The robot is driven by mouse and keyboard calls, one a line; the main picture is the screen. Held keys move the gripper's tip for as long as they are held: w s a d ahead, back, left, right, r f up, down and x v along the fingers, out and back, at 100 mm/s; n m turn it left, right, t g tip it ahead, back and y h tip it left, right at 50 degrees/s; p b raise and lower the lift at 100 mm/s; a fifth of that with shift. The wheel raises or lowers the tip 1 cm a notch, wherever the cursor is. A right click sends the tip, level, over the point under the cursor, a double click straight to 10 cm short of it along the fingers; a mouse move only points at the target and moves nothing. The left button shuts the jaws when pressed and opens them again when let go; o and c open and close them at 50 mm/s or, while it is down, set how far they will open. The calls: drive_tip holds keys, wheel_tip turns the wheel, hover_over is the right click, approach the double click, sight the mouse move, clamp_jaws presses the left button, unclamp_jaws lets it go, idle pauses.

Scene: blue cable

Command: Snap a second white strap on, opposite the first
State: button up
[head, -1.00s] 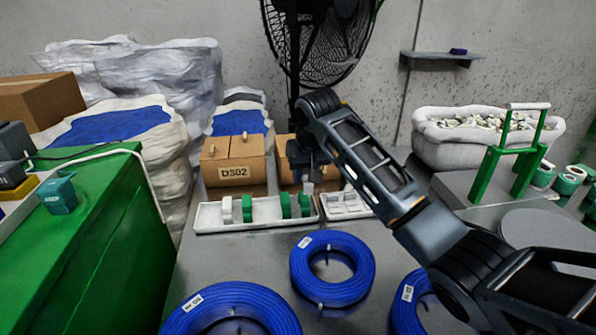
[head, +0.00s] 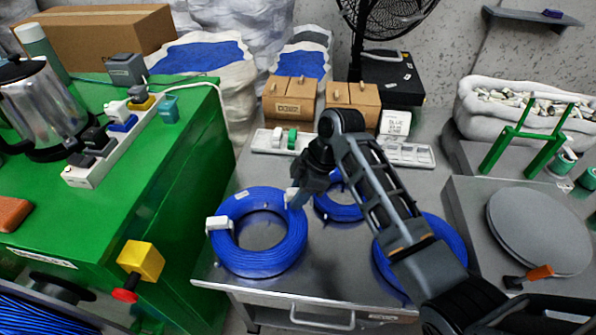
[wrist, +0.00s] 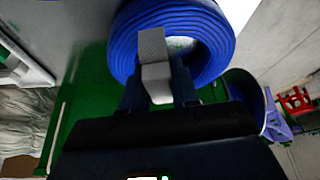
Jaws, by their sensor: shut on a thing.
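The front-left blue cable coil (head: 262,262) lies flat on the grey table. One white strap (head: 219,223) sits around its left side. My gripper (head: 298,190) is over the coil's upper right edge, roughly across from that strap. It is shut on a second white strap (head: 293,197). In the wrist view, this held strap (wrist: 157,82) is between my fingers (wrist: 157,92), and its far end overlaps the blue coil (wrist: 122,42). I cannot tell whether it is seated around the cable bundle.
Two more blue coils (head: 340,212) (head: 447,240) lie close by, partly behind my arm. A white tray (head: 262,146) with straps stands behind. A green bench (head: 185,190) borders the table on the left. A round grey plate (head: 540,230) is at right.

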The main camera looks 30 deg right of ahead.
sight(292, 219)
drive_tip(key=shift+s+a+f+n, duration=0.15)
drive_tip(key=shift+s+a+n, duration=0.1)
drive_tip(key=shift+s+n, duration=0.1)
wheel_tip(292, 219, down, 3)
drive_tip(key=b, duration=0.3)
drive_tip(key=shift+f, duration=0.3)
drive_tip(key=shift+f+b, duration=0.4)
drive_tip(key=shift+f, duration=0.35)
drive_tip(key=shift+r+p, duration=0.65)
drive_tip(key=shift+p, duration=0.15)
idle(0.7)
drive_tip(key=shift+f+b, duration=0.3)
drive_tip(key=shift+f, duration=0.4)
idle(0.3)
drive_tip(key=shift+r, duration=0.2)
drive_tip(key=shift+r+p, duration=0.35)
drive_tip(key=shift+p, duration=0.2)
drive_tip(key=shift+r+p, duration=0.2)
drive_tip(key=shift+p, duration=0.1)
